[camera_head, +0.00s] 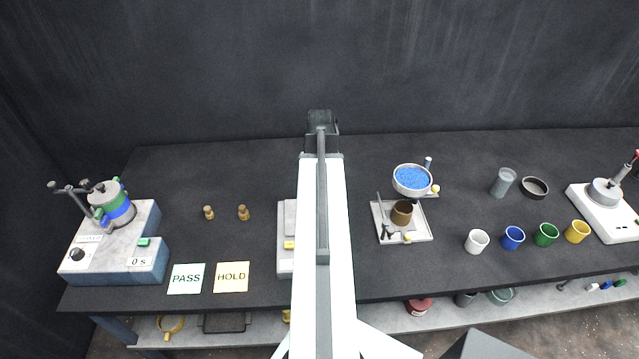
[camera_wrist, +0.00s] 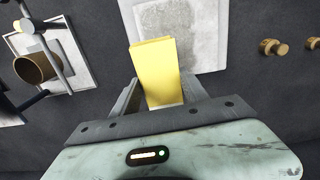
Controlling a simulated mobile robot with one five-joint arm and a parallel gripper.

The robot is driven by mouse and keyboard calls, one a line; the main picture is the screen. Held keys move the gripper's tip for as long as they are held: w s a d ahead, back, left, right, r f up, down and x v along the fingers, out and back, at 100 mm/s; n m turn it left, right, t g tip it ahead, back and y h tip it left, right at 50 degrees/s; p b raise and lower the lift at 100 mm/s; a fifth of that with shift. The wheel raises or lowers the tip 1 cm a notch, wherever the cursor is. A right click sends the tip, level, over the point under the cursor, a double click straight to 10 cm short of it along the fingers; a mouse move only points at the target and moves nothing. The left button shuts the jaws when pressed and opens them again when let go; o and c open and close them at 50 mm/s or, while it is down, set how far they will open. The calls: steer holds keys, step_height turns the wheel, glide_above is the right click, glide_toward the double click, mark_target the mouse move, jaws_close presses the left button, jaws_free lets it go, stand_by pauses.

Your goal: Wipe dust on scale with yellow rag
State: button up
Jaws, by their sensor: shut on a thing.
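The yellow rag (camera_wrist: 155,62) is a folded block between the fingers of my gripper (camera_wrist: 160,92), which is shut on it. In the wrist view the rag's far end overlaps the edge of the light grey scale (camera_wrist: 214,55). Whether it touches the scale I cannot tell. A speckled grey dust patch (camera_wrist: 183,18) lies on the scale's plate, just beyond the rag and cut by the frame's top. In the head view the scale (camera_head: 284,264) shows only at its left side; my arm hides the rest and my gripper. A small yellow patch shows there beside my arm.
A white tray (camera_head: 418,234) with a brown cup (camera_head: 402,212) and tools lies right of the scale, near a bowl of blue grains (camera_head: 411,178). Two brass weights (camera_head: 243,212) and the PASS (camera_head: 186,279) and HOLD (camera_head: 232,277) cards lie left. Several coloured cups stand right.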

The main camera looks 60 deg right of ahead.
steer(key=shift+f+b, duration=2.4)
steer(key=shift+f, duration=0.05)
steer(key=shift+f+b, duration=0.65)
steer(key=shift+r, duration=0.1)
steer(key=o, duration=0.9)
steer(key=shift+r+p, duration=0.35)
steer(key=shift+p, duration=0.1)
steer(key=c, duration=1.2)
steer(key=shift+o, duration=0.2)
steer(key=shift+a, duration=0.1)
